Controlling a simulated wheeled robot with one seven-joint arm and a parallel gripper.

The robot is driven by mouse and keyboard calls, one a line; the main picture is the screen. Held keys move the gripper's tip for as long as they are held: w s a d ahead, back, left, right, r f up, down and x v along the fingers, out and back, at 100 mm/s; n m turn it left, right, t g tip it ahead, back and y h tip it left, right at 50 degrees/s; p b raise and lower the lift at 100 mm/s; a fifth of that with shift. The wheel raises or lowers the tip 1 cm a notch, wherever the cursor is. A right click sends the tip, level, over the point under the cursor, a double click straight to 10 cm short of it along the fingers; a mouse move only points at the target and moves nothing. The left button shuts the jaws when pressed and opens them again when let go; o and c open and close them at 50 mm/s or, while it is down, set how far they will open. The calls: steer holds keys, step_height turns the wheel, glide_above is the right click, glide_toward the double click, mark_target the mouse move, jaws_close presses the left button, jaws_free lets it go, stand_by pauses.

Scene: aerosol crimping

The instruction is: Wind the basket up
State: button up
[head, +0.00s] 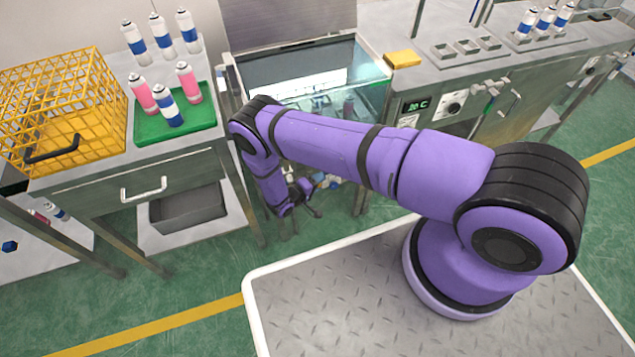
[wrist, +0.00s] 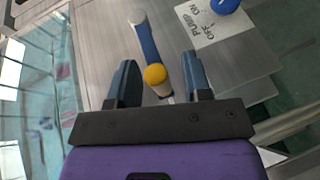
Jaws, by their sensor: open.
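A crank with a blue arm (wrist: 147,44) and a round yellow knob (wrist: 155,74) is mounted on a grey metal panel in the wrist view. My gripper (wrist: 161,80) is open, with one finger on either side of the knob; I cannot tell whether either touches it. In the head view my gripper (head: 318,186) is low at the front of a glass-sided water tank (head: 377,72), and the crank is not clear there. Dark shapes show in the water, but I cannot make out a basket in it. A yellow wire basket (head: 62,82) with a black handle stands on the left table.
A blue knob (wrist: 224,4) sits above a PUMP OFF/ON label (wrist: 205,27), right of the crank. A green tray (head: 178,128) with several cans stands on the left table. A yellow block (head: 402,59) and a control panel (head: 433,106) are right of the tank.

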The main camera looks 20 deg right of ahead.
jaws_close()
steer(key=shift+r, duration=0.3)
stand_by(0.6)
